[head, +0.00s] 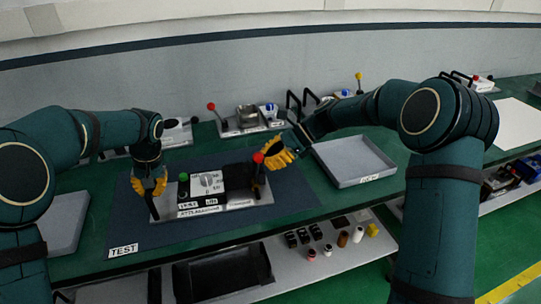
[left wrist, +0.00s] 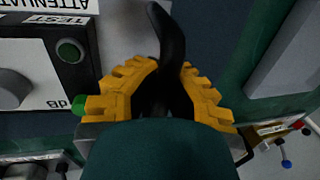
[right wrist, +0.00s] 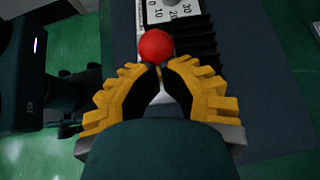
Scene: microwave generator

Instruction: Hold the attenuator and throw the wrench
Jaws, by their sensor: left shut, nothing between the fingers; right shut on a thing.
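The attenuator (head: 208,184) is a metal box with a white dial face, a black ribbed part, a green button and black end handles, on a dark mat. Its label and dial also show in the left wrist view (left wrist: 15,88). My left gripper (head: 150,188) is shut at its left end, beside the black curved handle (left wrist: 168,35), with nothing gripped. My right gripper (head: 268,157) is shut on a lever with a red ball knob (right wrist: 155,46) at the attenuator's right end. The knob sticks out beyond the fingertips; the lever's shaft is mostly hidden. I see no separate loose wrench.
A grey tray (head: 355,182) lies right of the mat, and another grey tray (head: 62,225) is at left. Other devices with levers (head: 245,118) stand along the back. A lower shelf (head: 335,262) holds several small parts. A TEST label (head: 123,250) marks the mat.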

